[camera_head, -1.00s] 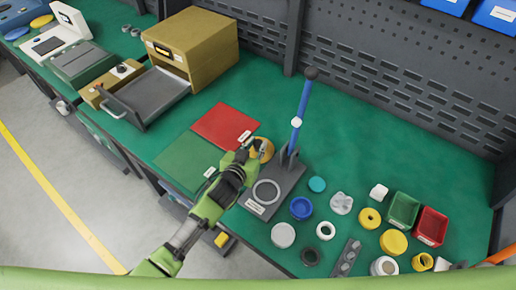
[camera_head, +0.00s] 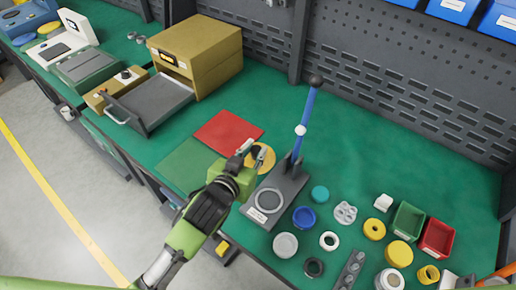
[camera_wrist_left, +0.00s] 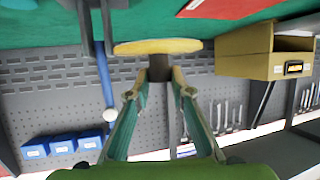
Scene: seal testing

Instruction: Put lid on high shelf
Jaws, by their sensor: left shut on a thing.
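A yellow round lid (camera_head: 264,158) is at the tips of my left gripper (camera_head: 254,155), just left of the blue-handled press. In the left wrist view the lid (camera_wrist_left: 157,46) shows edge-on as a flat disc beyond the fingertips. My left gripper (camera_wrist_left: 160,88) is shut on it; the exact contact is hard to see. In the head view the gripper hides part of the lid. No shelf is clearly seen in the head view. My right gripper is out of view.
The press base (camera_head: 289,192) stands close to the right of the gripper. Red (camera_head: 229,132) and green (camera_head: 188,166) mats lie to the left. A yellow cabinet (camera_head: 215,50) with an open drawer (camera_head: 150,103) stands behind. Blue bins (camera_head: 453,10) hang high at right. Loose rings and caps cover the front right.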

